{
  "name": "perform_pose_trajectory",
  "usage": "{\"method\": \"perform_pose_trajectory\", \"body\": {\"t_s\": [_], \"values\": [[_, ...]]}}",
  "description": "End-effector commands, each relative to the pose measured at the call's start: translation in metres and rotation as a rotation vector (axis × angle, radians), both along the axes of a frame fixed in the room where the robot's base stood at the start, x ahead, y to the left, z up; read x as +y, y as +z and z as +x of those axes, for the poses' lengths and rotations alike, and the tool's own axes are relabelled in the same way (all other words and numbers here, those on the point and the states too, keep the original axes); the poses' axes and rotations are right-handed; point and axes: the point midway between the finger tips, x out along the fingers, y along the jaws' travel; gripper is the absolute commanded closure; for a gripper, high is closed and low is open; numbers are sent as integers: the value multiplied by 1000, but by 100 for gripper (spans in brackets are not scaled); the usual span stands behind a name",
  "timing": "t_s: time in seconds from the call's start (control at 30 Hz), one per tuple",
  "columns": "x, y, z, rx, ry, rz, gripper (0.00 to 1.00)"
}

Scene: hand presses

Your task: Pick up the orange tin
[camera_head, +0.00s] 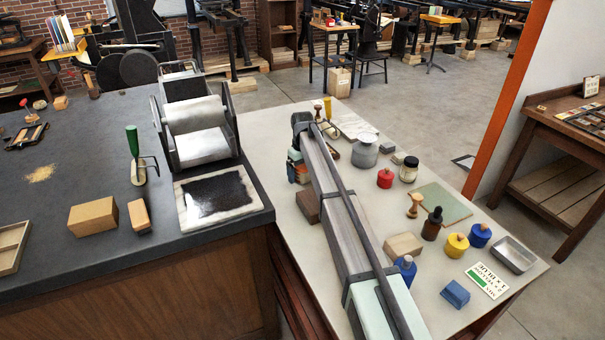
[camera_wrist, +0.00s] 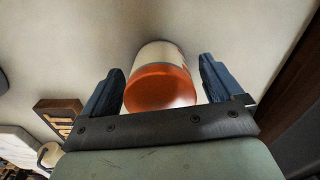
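The orange tin (camera_wrist: 161,88) is in the wrist view, its round orange end facing the camera and a pale side behind it. It sits between the two blue fingers of my gripper (camera_wrist: 162,70). The fingers are apart, with a narrow gap showing at the tin's right; contact on the left is unclear. In the head view my arm crosses the light table (camera_head: 285,120) and covers most of the gripper. Only small orange and blue patches show beside the arm there, too small to tell apart.
In the head view, a grey jar (camera_head: 364,152), red tin (camera_head: 385,178), dark-capped jar (camera_head: 409,170), brown bottle (camera_head: 432,225), yellow tin (camera_head: 457,245) and metal tray (camera_head: 513,254) stand right of my arm. A wooden block (camera_head: 309,205) lies left of it, by the dark counter (camera_head: 140,270).

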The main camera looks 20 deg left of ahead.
Motion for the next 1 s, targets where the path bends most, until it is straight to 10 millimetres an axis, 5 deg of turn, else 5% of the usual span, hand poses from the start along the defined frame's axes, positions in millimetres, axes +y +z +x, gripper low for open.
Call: {"method": "perform_pose_trajectory", "body": {"t_s": [0.7,1.0], "values": [[0,0,0,0,0,0,74],[0,5,0,-1,0,1,74]]}}
